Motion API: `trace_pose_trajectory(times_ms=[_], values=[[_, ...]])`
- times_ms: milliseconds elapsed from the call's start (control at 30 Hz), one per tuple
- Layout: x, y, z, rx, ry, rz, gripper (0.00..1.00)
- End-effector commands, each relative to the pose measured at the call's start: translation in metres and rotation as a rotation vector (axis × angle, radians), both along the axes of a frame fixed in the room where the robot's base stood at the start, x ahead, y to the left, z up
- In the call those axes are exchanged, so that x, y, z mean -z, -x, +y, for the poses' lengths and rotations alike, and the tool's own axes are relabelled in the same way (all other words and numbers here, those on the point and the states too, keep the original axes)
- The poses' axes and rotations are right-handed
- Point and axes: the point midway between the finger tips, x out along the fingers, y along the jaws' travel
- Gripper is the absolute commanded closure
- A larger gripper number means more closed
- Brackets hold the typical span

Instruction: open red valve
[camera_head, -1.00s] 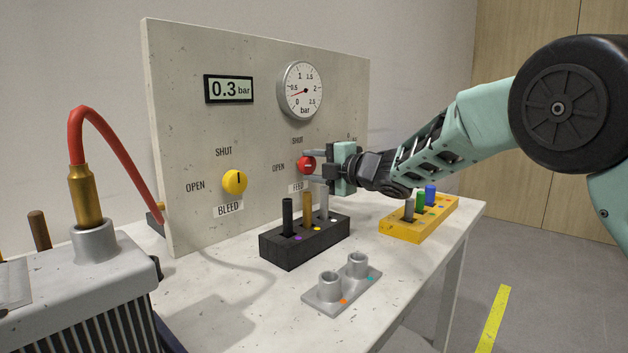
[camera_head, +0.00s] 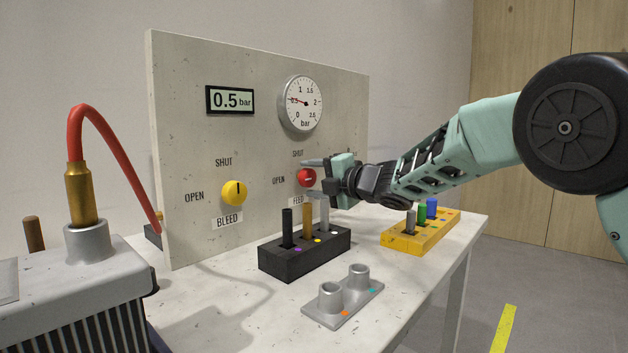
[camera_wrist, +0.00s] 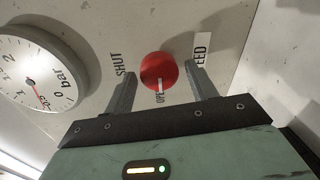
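The red valve knob (camera_head: 307,178) is on the upright panel above the FEED label. It also shows in the wrist view (camera_wrist: 158,68), where its white mark points to the OPEN label. My gripper (camera_head: 313,178) is in front of the panel at the knob. In the wrist view the two fingers of my gripper (camera_wrist: 161,76) stand apart on either side of the knob, with a visible gap on each side. It is open and holds nothing. The lower finger is hard to make out in the head view.
The display (camera_head: 231,99) reads 0.5 bar, beside a round gauge (camera_head: 301,104). A yellow BLEED knob (camera_head: 234,193) is left of the red one. A black peg block (camera_head: 290,262), a grey two-socket holder (camera_head: 327,317) and a yellow peg block (camera_head: 405,243) stand on the table below.

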Motion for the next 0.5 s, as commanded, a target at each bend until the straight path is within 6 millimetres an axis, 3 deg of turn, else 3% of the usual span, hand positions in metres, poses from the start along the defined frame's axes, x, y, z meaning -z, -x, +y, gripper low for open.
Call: trace_pose_trajectory(times_ms=[333, 500], values=[[-0.001, 0.001, -0.002, 0.001, -0.003, 0.0, 0.37], [-0.003, 0.011, -0.016, 0.002, -0.003, 0.002, 0.37]])
